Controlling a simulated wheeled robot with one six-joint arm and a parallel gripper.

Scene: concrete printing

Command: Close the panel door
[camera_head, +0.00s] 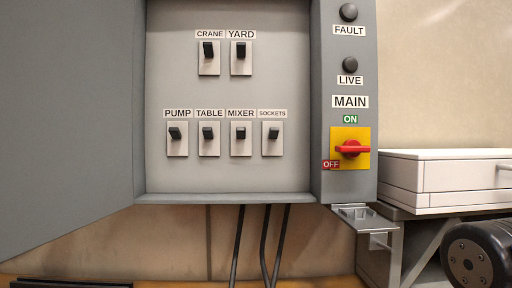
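The grey electrical panel stands open, its frame (225,198) around a light recessed board (215,98) of labelled switches. The panel door (65,110) is a large grey sheet swung out to the left, hinged at the left side of the opening. Its left part runs out of the picture. The switches read CRANE, YARD, PUMP, TABLE, MIXER and SOCKETS. To the right, a red rotary MAIN switch (351,149) on a yellow plate lies sideways, its handle pointing towards the OFF label. My gripper is not in view.
Two dark round lamps, FAULT (348,12) and LIVE (350,64), sit on the right strip. A grey bracket (358,218) juts out below it. Black cables (264,245) hang beneath the panel. White cases (445,180) and a black wheel (474,258) stand at the right.

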